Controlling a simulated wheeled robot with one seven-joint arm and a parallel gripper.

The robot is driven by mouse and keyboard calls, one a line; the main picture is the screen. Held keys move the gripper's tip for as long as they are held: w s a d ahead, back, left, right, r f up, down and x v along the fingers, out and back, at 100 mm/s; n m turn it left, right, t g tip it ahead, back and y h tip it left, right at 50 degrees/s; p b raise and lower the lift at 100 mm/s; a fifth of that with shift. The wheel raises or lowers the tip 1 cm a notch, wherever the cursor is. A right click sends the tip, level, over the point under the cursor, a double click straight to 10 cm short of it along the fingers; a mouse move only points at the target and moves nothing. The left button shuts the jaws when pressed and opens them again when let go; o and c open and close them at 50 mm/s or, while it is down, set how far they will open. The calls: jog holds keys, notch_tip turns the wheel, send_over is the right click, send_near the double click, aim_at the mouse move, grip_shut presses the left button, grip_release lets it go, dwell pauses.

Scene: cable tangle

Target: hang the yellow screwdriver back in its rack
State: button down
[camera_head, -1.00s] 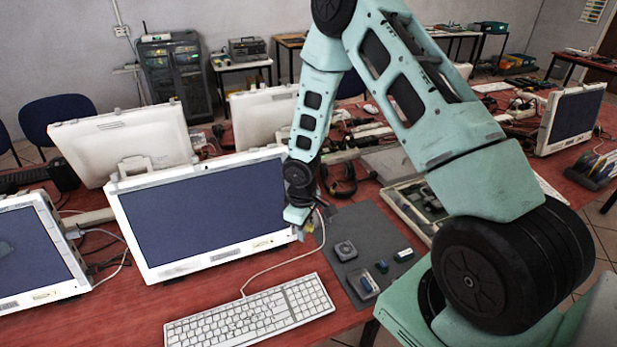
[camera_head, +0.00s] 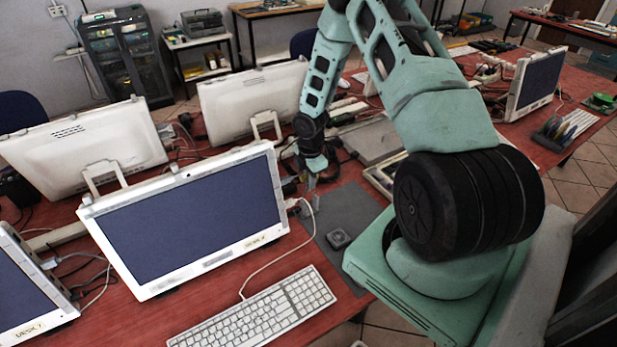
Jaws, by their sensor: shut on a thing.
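My gripper (camera_head: 313,182) hangs from the teal arm, just right of the nearest monitor and over the back left part of the dark grey mat (camera_head: 356,203). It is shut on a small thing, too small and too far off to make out. I cannot pick out the yellow screwdriver with certainty. I cannot tell which thing is its rack. A black stand with upright pale slats (camera_head: 567,125) is at the far right of the table, well away from my gripper.
A white cable (camera_head: 262,268) runs from beside the monitor (camera_head: 190,222) to the keyboard (camera_head: 262,312). A dark square block (camera_head: 339,239) sits on the mat. More cables tangle behind my gripper. My arm and base hide the mat's right part and most of the open case.

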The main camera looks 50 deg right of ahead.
jog(key=shift+f+b, duration=3)
jog(key=shift+f, duration=0.95)
jog(key=shift+f, duration=0.65)
jog(key=c, duration=1.3)
grip_release()
notch_tip(320, 180, up, 17)
jog(key=shift+r+b, duration=0.2)
jog(key=shift+b, duration=0.75)
